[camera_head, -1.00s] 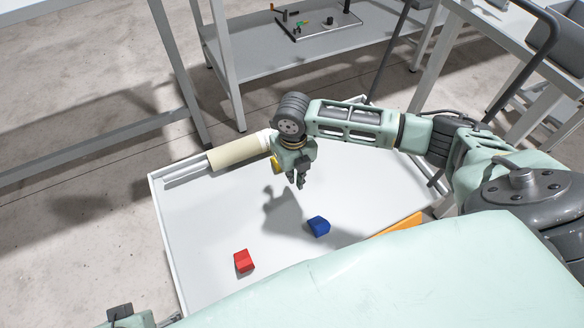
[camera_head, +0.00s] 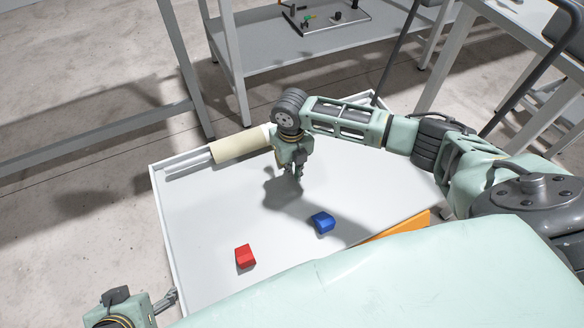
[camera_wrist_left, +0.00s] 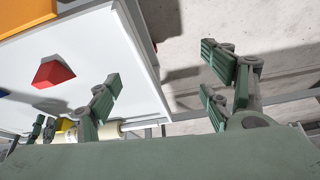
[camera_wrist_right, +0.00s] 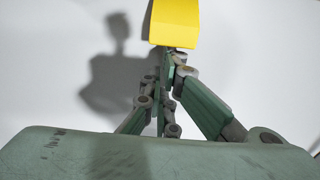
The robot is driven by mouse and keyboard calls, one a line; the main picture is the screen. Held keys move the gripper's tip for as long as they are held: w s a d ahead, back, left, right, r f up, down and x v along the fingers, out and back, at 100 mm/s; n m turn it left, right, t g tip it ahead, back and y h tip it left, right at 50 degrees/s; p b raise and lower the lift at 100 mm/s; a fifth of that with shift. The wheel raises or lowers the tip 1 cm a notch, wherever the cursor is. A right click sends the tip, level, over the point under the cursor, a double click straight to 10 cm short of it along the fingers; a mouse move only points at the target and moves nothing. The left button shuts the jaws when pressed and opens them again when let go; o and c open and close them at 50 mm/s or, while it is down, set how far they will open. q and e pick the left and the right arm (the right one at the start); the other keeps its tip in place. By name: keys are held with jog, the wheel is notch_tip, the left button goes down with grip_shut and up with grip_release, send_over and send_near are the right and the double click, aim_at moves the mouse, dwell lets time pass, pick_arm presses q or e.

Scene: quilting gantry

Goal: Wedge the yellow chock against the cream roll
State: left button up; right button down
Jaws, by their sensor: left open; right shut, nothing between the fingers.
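The yellow chock (camera_wrist_right: 175,22) lies on the white tray just beyond my right fingertips in the right wrist view. In the head view my right arm hides it. The cream roll (camera_head: 240,145) lies along the tray's far side, its right end behind my right gripper. My right gripper (camera_head: 296,174) points down over the tray, shut and empty; its closed fingers (camera_wrist_right: 170,62) show close to the chock's near edge. I cannot tell if they touch it, nor if the chock touches the roll. My left gripper (camera_head: 172,299) is open and empty outside the tray's near left edge.
A red block (camera_head: 245,256) and a blue block (camera_head: 323,222) lie on the white tray (camera_head: 200,215), nearer to me. An orange thing (camera_head: 400,226) shows at the tray's right edge. A grey shelf (camera_head: 290,62) stands behind. The tray's left part is clear.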

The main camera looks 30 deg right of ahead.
jog(key=shift+w, duration=0.15)
jog(key=w, duration=0.2)
jog(key=shift+w+b, duration=0.4)
jog(key=shift+w+d, duration=0.1)
jog(key=shift+w, duration=0.2)
pick_arm(q)
jog(key=w, duration=0.1)
jog(key=w+d+r+t, duration=0.1)
jog(key=w, duration=0.1)
jog(key=w+r+t, duration=0.1)
jog(key=shift+w+d+h, duration=0.15)
jog(key=shift+d+h, duration=0.05)
jog(key=shift+h, duration=0.1)
pick_arm(e)
jog(key=shift+r, duration=0.1)
